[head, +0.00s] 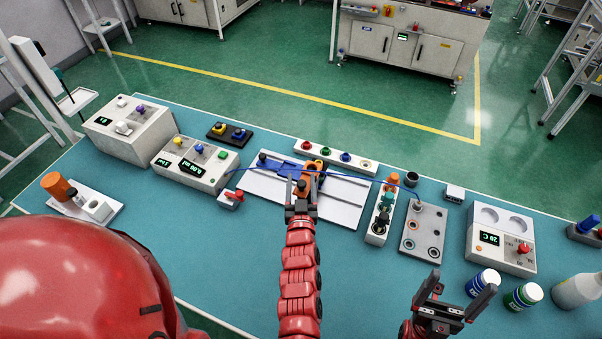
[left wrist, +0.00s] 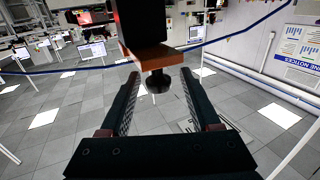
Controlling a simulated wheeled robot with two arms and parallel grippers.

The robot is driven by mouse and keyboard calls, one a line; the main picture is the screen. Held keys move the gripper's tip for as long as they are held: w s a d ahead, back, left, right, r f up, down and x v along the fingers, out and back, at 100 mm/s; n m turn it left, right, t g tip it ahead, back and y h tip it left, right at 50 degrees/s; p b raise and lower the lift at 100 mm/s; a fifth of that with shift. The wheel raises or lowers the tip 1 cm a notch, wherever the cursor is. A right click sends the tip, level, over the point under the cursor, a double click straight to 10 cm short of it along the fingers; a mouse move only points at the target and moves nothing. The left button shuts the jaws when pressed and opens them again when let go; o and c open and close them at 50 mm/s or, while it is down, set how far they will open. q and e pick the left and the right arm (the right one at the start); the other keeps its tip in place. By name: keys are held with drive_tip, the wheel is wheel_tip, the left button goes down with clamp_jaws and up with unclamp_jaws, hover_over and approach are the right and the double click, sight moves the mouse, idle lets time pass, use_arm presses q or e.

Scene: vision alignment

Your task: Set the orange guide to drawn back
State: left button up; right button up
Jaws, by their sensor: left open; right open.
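The orange guide (head: 314,170) sits near the middle of the white plate (head: 343,212), close to a blue block (head: 284,168). A thin blue cable (head: 350,177) runs past it. My left gripper (head: 301,190) is open at the guide's near side and hides part of it. In the left wrist view, an orange part (left wrist: 152,56) with a dark round knob (left wrist: 158,82) shows ahead. The knob appears between the open fingertips; contact cannot be told. My right gripper (head: 453,296) is open and empty over the front right of the table.
Left of the plate stand a grey box with a display (head: 195,163) and a small red clamp (head: 231,198). To the right are a connector strip (head: 382,212), a grey socket panel (head: 424,232) and a 20 C unit (head: 500,240). Bottles stand at front right.

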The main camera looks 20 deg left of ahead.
use_arm(q)
drive_tip(key=p+v, duration=0.5)
drive_tip(key=v, duration=1)
